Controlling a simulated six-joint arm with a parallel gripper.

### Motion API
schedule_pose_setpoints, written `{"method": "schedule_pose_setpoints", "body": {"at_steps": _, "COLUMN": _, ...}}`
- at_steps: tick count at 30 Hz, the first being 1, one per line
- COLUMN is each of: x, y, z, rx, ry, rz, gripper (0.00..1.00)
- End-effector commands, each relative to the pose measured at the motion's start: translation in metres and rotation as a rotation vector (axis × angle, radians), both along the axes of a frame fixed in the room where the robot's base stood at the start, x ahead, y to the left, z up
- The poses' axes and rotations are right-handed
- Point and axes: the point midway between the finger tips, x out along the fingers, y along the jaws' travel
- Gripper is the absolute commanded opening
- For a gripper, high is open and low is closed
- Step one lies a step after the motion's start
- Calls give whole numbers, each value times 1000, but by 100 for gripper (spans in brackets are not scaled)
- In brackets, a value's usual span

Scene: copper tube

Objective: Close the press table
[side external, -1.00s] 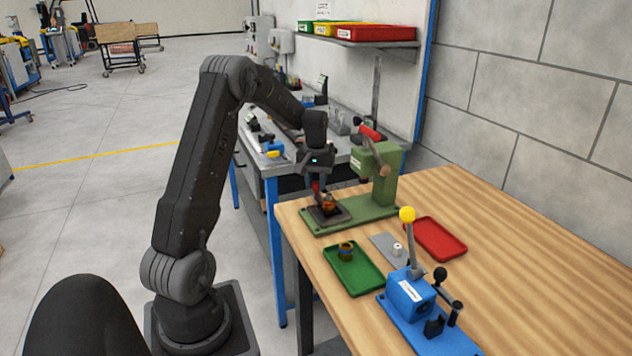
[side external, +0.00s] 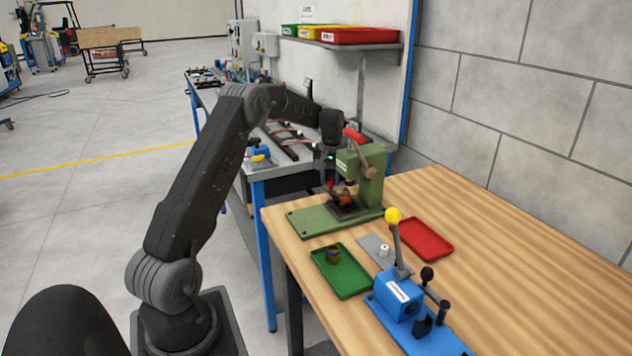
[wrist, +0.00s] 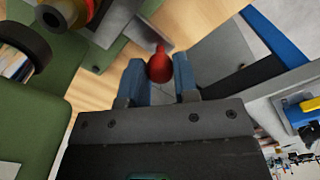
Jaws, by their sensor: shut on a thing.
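The green press (side external: 366,178) stands on its green base plate at the far end of the wooden table. Its dark press table (side external: 342,210) sits low on the base, close in front of the column and under the head. A small orange-brown part (side external: 346,197) lies on it. My gripper (side external: 331,186) points down at the left side of the press table. In the wrist view, both fingers of my gripper (wrist: 158,76) are shut on a red knob (wrist: 159,66), beside the grey edge of the press table (wrist: 148,34). The exact contact is partly hidden in the side view.
A green tray (side external: 352,284) with a ring-shaped part, a grey plate with a white piece, and a red tray (side external: 425,240) lie in front of the press. A blue lever device (side external: 400,300) stands nearer. A workbench is behind my arm. The wooden table's right side is clear.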

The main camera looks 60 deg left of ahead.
Motion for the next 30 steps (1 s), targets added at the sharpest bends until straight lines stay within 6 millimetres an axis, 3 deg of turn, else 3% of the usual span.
{"method": "schedule_pose_setpoints", "body": {"at_steps": 4, "x": 12, "y": 1, "z": 0, "rx": 3, "ry": -4, "rz": 0, "gripper": 0}}
{"method": "schedule_pose_setpoints", "body": {"at_steps": 14, "x": 15, "y": 0, "z": 1, "rx": 5, "ry": -10, "rz": -1, "gripper": 0}}
{"method": "schedule_pose_setpoints", "body": {"at_steps": 15, "x": 16, "y": 0, "z": 1, "rx": 5, "ry": -11, "rz": -1, "gripper": 31}}
{"method": "schedule_pose_setpoints", "body": {"at_steps": 22, "x": 14, "y": 0, "z": 0, "rx": 4, "ry": -7, "rz": -1, "gripper": 53}}
{"method": "schedule_pose_setpoints", "body": {"at_steps": 30, "x": 13, "y": 0, "z": 1, "rx": 3, "ry": -3, "rz": 0, "gripper": 54}}
